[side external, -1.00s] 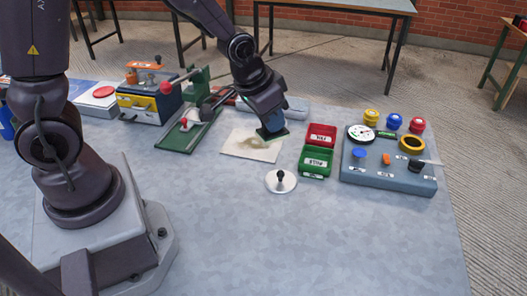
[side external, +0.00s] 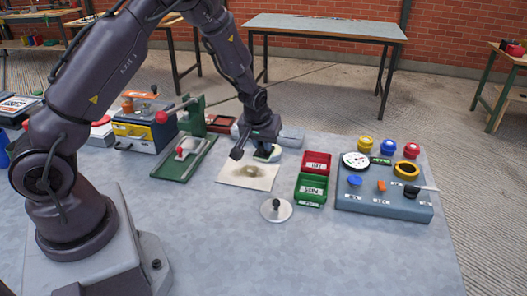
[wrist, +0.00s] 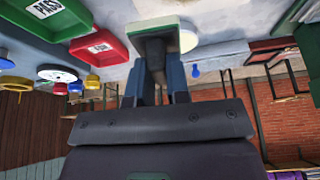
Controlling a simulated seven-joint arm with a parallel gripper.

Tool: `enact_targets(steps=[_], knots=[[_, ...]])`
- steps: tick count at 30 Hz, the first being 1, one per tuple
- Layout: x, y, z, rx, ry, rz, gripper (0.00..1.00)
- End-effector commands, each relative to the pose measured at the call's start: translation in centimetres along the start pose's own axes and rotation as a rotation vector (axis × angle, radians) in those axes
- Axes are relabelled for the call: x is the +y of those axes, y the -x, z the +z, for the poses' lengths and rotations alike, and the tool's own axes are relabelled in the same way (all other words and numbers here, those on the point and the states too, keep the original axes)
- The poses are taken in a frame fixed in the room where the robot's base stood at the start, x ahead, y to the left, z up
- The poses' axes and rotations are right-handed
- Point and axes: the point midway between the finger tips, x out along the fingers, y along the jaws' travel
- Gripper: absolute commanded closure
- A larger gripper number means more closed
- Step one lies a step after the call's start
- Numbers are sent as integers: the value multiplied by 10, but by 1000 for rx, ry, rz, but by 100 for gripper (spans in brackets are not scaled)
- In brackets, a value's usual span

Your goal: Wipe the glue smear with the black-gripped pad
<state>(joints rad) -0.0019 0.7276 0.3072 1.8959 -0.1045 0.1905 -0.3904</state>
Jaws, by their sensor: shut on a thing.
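My gripper (side external: 264,140) is shut on the black grip (wrist: 154,62) of a pad, which shows between the fingers in the wrist view. The pad (wrist: 150,29) has a flat block with a green edge. In the side view, my gripper and the pad are at the back right edge of a pale board (side external: 233,179) lying on the table. The brownish glue smear (side external: 250,170) is near the board's middle, in front of the pad. I cannot tell whether the pad touches the board.
A white disc with a black knob (side external: 285,211) lies in front of the board. Red (side external: 316,158) and green (side external: 310,184) trays stand to its right, then a grey gauge block (side external: 385,201). A green-based clamp (side external: 182,165) stands left. The front table is clear.

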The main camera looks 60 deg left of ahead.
Motion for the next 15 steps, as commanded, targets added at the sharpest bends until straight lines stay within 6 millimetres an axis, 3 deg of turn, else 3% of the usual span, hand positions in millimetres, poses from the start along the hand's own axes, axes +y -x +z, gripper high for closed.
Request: enact_targets(steps=[2, 15], knots=[[4, 2, -11, 3, 49, -20, 100], [3, -16, -1, -3, 91, -38, 100]])
